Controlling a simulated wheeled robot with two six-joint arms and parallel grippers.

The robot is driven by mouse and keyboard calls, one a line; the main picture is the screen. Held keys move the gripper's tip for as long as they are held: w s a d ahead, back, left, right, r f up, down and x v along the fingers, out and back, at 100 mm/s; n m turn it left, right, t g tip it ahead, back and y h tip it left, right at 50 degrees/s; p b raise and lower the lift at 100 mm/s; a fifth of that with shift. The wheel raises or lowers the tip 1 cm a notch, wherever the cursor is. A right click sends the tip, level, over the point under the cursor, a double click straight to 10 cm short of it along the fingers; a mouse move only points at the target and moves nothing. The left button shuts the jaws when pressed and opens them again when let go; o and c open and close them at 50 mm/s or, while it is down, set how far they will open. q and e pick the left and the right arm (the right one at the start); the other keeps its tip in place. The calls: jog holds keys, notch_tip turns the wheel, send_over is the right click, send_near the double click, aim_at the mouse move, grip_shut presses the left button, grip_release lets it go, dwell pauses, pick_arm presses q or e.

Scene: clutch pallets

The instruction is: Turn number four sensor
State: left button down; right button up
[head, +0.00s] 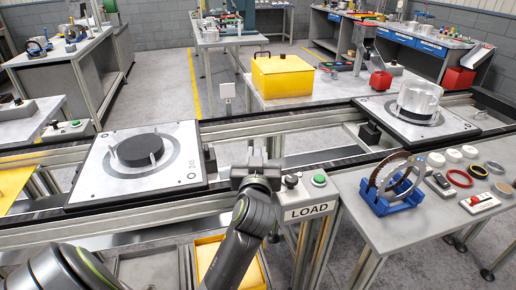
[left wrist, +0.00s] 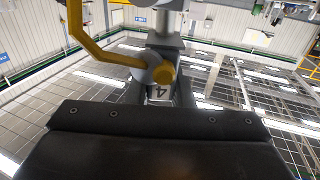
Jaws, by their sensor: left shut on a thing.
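My left gripper (head: 257,170) is at the conveyor's front rail, between the left pallet and the LOAD post. It is shut on the number four sensor, whose label with an upside-down "4" (left wrist: 158,92) shows between dark fingers in the left wrist view. A rounded grey part with a yellow-orange end and a yellow bar (left wrist: 85,30) shows just beyond the label. In the head view the sensor is mostly hidden by my gripper, so its angle cannot be told. My right gripper is not in view.
A left pallet (head: 100,180) carries a black disc; a right pallet (head: 385,125) carries a clear-grey cylinder. The LOAD control post (head: 308,205) stands just right of my gripper. A side table (head: 430,225) holds a blue fixture with a ring and small parts. A yellow box (head: 283,77) stands behind.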

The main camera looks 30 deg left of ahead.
pick_arm(q)
jog(key=m+t+h+p, duration=0.1)
jog(key=h, duration=0.1)
jog(key=m+t+h+p, duration=0.1)
jog(key=h, duration=0.1)
jog(key=shift+a+r+m, duration=0.15)
jog(key=shift+r+m, duration=0.05)
jog(key=shift+m, duration=0.2)
jog(key=shift+f+m+t+h+p, duration=0.1)
jog(key=shift+m+t+h+p, duration=0.2)
jog(key=shift+m+h+p, duration=0.5)
jog(key=c, duration=1.3)
grip_release()
jog(key=shift+f, duration=0.1)
jog(key=shift+s, duration=0.1)
